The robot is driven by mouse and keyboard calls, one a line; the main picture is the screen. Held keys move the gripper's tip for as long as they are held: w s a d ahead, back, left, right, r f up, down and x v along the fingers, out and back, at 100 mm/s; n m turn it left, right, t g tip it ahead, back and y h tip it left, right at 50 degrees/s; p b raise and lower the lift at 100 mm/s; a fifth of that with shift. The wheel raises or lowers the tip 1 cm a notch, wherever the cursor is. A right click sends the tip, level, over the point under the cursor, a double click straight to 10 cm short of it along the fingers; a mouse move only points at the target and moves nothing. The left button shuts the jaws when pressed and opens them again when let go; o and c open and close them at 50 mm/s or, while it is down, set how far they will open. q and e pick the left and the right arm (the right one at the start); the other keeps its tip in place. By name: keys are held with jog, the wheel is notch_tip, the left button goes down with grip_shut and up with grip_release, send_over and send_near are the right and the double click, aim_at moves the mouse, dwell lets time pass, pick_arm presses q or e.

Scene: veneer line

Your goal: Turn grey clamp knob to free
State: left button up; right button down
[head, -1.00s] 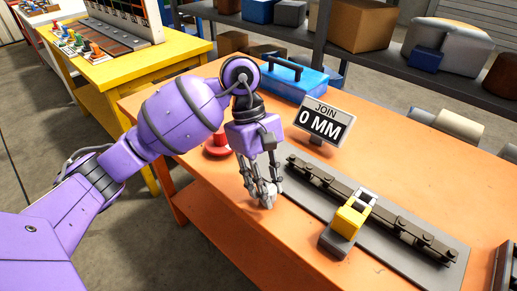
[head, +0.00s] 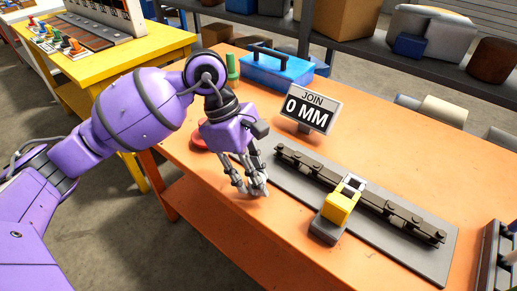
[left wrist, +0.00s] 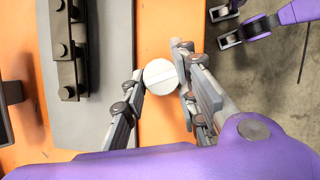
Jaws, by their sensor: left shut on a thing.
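The grey clamp knob (left wrist: 161,77) is a pale round disc with a line across its top, seen from above in the left wrist view. My left gripper (left wrist: 159,88) has one finger on each side of it and is shut on it. In the head view, the left gripper (head: 257,188) points down at the left end of the grey base plate (head: 400,255), and its fingers mostly hide the knob. A dark rail (head: 365,196) runs along the plate, with a yellow block (head: 341,207) across it.
A sign (head: 309,112) reading "JOIN 0 MM" stands behind the plate. A red round thing (head: 199,143) is partly hidden behind my arm. A blue toolbox (head: 277,72) and a green thing (head: 233,66) stand at the back.

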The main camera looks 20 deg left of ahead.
pick_arm(q)
jog(key=n+t, duration=0.1)
jog(key=n, duration=0.2)
jog(key=shift+r, duration=0.1)
jog(key=shift+n+t, duration=0.5)
jog(key=shift+n, duration=0.3)
jog(key=n+t, duration=0.1)
jog(key=n, duration=0.2)
jog(key=n+t+y+b, duration=0.1)
jog(key=n, duration=0.2)
jog(key=shift+s+r, duration=0.1)
jog(key=shift+n+y+b, duration=0.4)
jog(key=shift+n, duration=0.8)
jog(key=shift+t, duration=0.3)
jog(key=o, duration=1)
jog(key=shift+o, duration=0.3)
